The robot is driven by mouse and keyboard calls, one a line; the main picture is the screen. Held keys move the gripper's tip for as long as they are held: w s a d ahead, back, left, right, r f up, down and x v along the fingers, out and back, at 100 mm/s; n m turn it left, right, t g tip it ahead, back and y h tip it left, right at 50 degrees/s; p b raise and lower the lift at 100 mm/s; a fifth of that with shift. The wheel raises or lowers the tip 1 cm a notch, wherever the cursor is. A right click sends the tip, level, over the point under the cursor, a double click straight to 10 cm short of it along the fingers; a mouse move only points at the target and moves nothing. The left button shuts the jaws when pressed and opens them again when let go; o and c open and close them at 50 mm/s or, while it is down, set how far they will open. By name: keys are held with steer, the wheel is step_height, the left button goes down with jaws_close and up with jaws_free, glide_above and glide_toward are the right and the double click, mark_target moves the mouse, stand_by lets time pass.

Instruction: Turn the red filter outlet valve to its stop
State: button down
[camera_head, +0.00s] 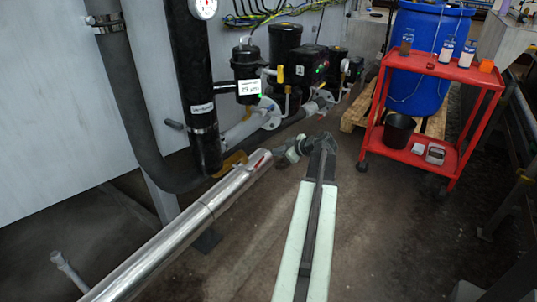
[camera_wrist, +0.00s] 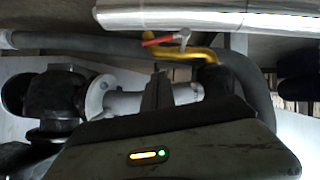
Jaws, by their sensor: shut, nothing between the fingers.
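The red valve handle (camera_wrist: 158,41) sits on a grey metal stem beside the yellow pipe (camera_wrist: 200,52), just under the silver pipe in the wrist view. In the head view the red handle (camera_head: 259,161) shows small beside the silver pipe's upper end, with the yellow pipe (camera_head: 230,162) to its left. My gripper (camera_head: 281,159) is a short way right of the handle there. In the wrist view my gripper's dark fingers (camera_wrist: 159,82) are together and empty, with a visible gap in the picture between their tips and the handle. Contact is not visible.
A large silver pipe (camera_head: 170,240) runs diagonally beside my arm. Black filter housings (camera_head: 247,70) and a white flanged pipe (camera_head: 245,130) stand behind the valve. A red cart (camera_head: 420,150) and blue drum (camera_head: 425,45) stand at right. The floor between is clear.

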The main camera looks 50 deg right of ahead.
steer(key=b, duration=0.5)
glide_above(263, 159)
steer(key=s+a, duration=0.3)
step_height(263, 159, down, 5)
steer(key=f+b, duration=0.1)
steer(key=f, duration=0.1)
steer(key=f+b, duration=0.1)
steer(key=shift+w+d+b, duration=0.25)
steer(key=shift+w+b, duration=0.05)
steer(key=shift+w, duration=0.05)
steer(key=shift+w+d+f+b, duration=0.15)
steer(key=shift+f+b, duration=0.3)
steer(key=shift+f, duration=0.05)
steer(key=shift+r, duration=0.1)
